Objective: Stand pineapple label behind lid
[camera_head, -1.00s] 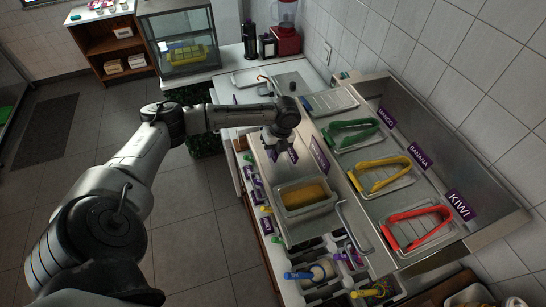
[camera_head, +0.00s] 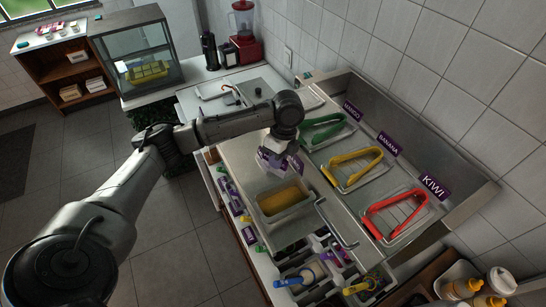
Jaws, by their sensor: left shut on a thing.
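My left gripper (camera_head: 270,158) points down over the steel counter, with its jaws shut on a purple label (camera_head: 292,163). The label's writing is too small to read and the fingers hide part of it. A lid (camera_head: 311,98) without tongs, at the far end of the steel tray row, is partly hidden by my left arm. Nearer lids carry green tongs (camera_head: 325,130), yellow tongs (camera_head: 357,165) and red tongs (camera_head: 397,212). Behind them stand the MANGO label (camera_head: 352,111), BANANA label (camera_head: 388,143) and KIWI label (camera_head: 434,186). My right gripper is out of view.
A steel container with yellow contents (camera_head: 281,201) sits just in front of the gripper. A metal handle (camera_head: 333,225) rises beside it. Several small coloured tools lie in a dark organizer (camera_head: 310,267) nearer me. The tiled wall bounds the tray row on the right.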

